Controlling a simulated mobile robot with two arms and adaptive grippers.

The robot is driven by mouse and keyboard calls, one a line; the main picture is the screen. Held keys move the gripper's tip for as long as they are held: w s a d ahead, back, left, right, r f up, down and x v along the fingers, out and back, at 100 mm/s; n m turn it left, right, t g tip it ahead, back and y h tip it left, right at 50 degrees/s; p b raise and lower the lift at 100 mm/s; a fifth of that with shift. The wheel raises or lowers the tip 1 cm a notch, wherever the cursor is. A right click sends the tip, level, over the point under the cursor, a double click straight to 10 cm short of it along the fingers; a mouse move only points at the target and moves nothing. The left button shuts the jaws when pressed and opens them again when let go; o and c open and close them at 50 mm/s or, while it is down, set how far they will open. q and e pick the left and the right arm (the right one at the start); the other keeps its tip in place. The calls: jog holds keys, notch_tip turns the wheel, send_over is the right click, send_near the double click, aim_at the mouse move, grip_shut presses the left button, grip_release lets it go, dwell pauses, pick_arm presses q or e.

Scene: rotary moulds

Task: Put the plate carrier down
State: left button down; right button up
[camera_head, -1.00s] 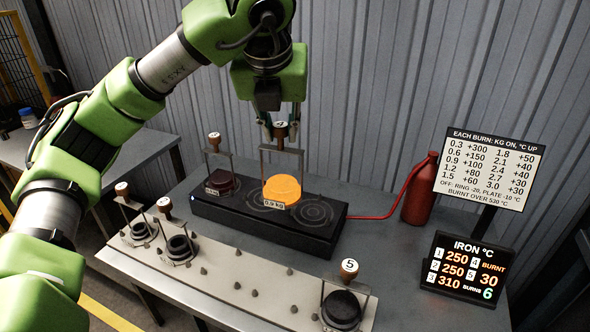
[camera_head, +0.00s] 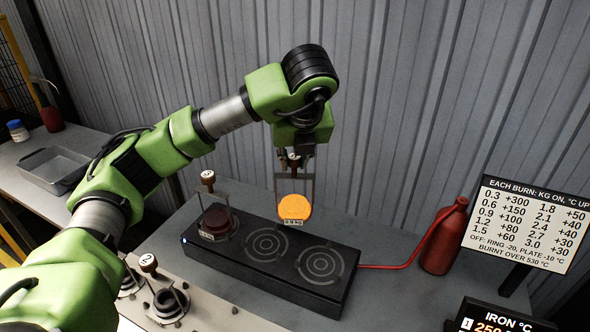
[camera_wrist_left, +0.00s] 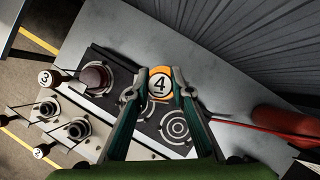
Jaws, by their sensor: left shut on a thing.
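My left gripper (camera_head: 294,156) is shut on the knob of the plate carrier (camera_head: 310,192). In the left wrist view the carrier's knob (camera_wrist_left: 160,84), marked 4, sits between the fingertips. A glowing orange plate (camera_head: 294,206) with a small label hangs in the carrier's frame. It appears held up behind the black hob (camera_head: 300,290), near its back edge, apart from the rings. The middle ring (camera_head: 267,243) and right ring (camera_head: 321,262) are bare. My right gripper is not in view.
Another carrier with a dark red plate (camera_head: 217,221) stands on the hob's left ring. More carriers (camera_head: 170,303) stand on the pegged front rack. A red cylinder (camera_head: 444,237) with a hose is at right, by a sign (camera_head: 530,222). A grey tray (camera_head: 53,170) sits on the left bench.

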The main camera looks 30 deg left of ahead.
pick_arm(q)
jog(key=w+r+p+x, duration=0.1)
jog(key=w+p+x, duration=0.2)
jog(key=x, duration=1.1)
jog(key=shift+r, duration=0.2)
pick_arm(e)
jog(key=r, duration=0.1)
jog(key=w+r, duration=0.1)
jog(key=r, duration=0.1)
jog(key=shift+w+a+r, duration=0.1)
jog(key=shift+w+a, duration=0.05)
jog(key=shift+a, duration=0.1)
pick_arm(q)
jog(key=shift+f, duration=0.2)
jog(key=c, duration=1.8)
grip_release()
jog(key=shift+f, duration=0.1)
jog(key=shift+s, duration=0.1)
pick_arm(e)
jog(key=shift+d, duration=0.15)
